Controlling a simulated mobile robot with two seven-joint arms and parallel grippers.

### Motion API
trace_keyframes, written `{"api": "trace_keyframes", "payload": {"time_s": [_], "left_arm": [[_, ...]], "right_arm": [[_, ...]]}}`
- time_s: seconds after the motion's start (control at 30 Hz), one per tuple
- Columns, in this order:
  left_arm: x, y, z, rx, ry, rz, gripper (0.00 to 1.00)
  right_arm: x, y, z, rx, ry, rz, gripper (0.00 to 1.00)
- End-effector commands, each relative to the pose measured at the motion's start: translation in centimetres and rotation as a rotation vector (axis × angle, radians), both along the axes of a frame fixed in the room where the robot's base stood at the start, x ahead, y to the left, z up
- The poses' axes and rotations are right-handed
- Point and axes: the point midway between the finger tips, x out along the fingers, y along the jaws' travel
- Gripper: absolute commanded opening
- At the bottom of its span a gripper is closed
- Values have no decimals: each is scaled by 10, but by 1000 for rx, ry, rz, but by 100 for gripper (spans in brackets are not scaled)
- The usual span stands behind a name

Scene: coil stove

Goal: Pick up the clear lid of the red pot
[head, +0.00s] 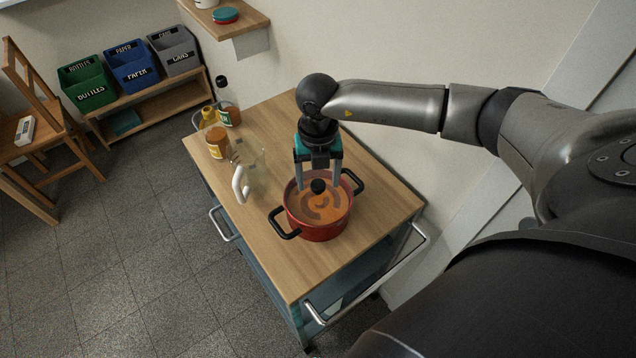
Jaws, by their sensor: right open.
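The red pot (318,226) stands on the wooden top of a cart, with black handles on two sides and orange-brown contents showing. Its clear lid (333,207) is seen through, and the black knob (318,186) stands out near the middle of the pot. My right gripper (319,182) points down over the pot, its two fingers apart on either side of the knob. I cannot tell whether the fingers touch the knob. My left gripper is not in view.
A clear jug with a white handle (239,184) and several bottles (216,141) stand on the cart (278,262) left of the pot. The cart top's near end is clear. A wall stands behind; bins (131,68) and a chair (36,130) are far left.

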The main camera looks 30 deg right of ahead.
Motion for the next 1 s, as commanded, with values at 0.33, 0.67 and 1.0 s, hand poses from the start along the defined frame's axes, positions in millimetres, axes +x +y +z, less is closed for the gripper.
{"api": "trace_keyframes", "payload": {"time_s": [0.33, 0.67, 1.0], "left_arm": [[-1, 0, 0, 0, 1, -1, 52], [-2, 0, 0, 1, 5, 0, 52], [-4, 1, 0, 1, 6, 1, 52]], "right_arm": [[0, 0, -3, 0, -1, 0, 69], [0, 0, -3, 0, -1, 0, 32], [0, 0, -3, 0, -1, 0, 0]]}}
